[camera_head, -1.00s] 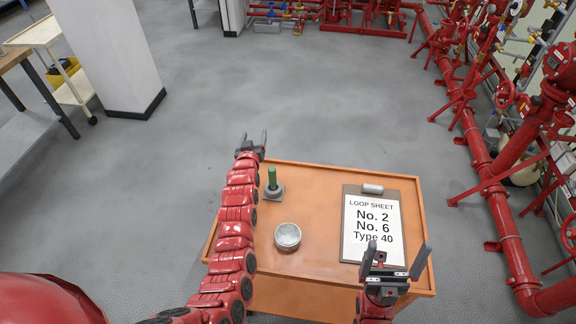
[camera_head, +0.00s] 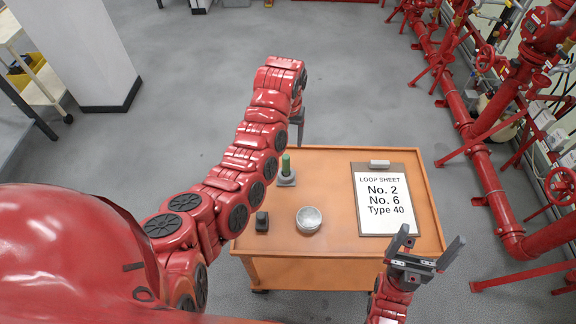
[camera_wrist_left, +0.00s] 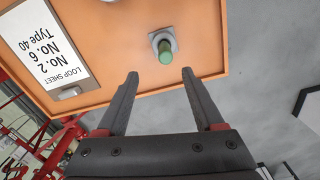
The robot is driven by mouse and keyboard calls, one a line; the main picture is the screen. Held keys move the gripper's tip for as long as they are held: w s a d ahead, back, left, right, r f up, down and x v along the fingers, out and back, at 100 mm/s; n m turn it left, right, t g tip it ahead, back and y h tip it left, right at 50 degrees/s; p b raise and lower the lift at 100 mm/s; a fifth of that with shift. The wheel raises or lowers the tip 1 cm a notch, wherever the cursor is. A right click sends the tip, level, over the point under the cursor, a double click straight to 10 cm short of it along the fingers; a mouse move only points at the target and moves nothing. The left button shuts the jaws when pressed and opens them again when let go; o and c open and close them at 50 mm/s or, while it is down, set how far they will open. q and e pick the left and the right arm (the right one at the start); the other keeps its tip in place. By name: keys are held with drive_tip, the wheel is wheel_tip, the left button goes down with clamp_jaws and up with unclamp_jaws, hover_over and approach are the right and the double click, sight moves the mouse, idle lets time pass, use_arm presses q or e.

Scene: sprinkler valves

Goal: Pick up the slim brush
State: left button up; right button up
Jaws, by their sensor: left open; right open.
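The slim brush (camera_head: 285,163) appears to be the green upright piece standing in a small grey square base (camera_head: 286,180) at the cart's far left. Its bristles cannot be made out. In the left wrist view the green piece (camera_wrist_left: 165,52) shows end-on, ahead of the fingertips and between their lines. My left gripper (camera_head: 301,125) is above and beyond the cart's far edge, pointing down, mostly hidden by its wrist. In the left wrist view my left gripper (camera_wrist_left: 159,75) is open and empty, apart from the green piece. My right gripper (camera_head: 430,243) is open and empty near the cart's front right.
The orange cart (camera_head: 335,165) also carries a round metal dish (camera_head: 309,219), a small dark object (camera_head: 262,222) and a clipboard with a loop sheet (camera_head: 386,200). Red pipes (camera_head: 490,190) line the right. A white pillar (camera_head: 90,50) stands left. Floor beyond the cart is clear.

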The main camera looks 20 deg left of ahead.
sight(287, 158)
use_arm(q)
wheel_tip(287, 158, down, 8)
drive_tip(key=b, duration=0.5)
drive_tip(key=shift+a+r, duration=0.1)
drive_tip(key=shift+a, duration=0.05)
drive_tip(key=shift+w+f, duration=0.1)
drive_tip(key=shift+f, duration=0.85)
drive_tip(key=shift+a+f+p, duration=0.1)
drive_tip(key=shift+f+p, duration=0.1)
drive_tip(key=shift+p, duration=0.3)
drive_tip(key=f, duration=0.1)
drive_tip(key=f+p, duration=0.2)
drive_tip(key=shift+w+a+f, duration=0.1)
drive_tip(key=shift+w+a, duration=0.1)
drive_tip(key=shift+a, duration=0.1)
drive_tip(key=shift+f, duration=0.8)
clamp_jaws()
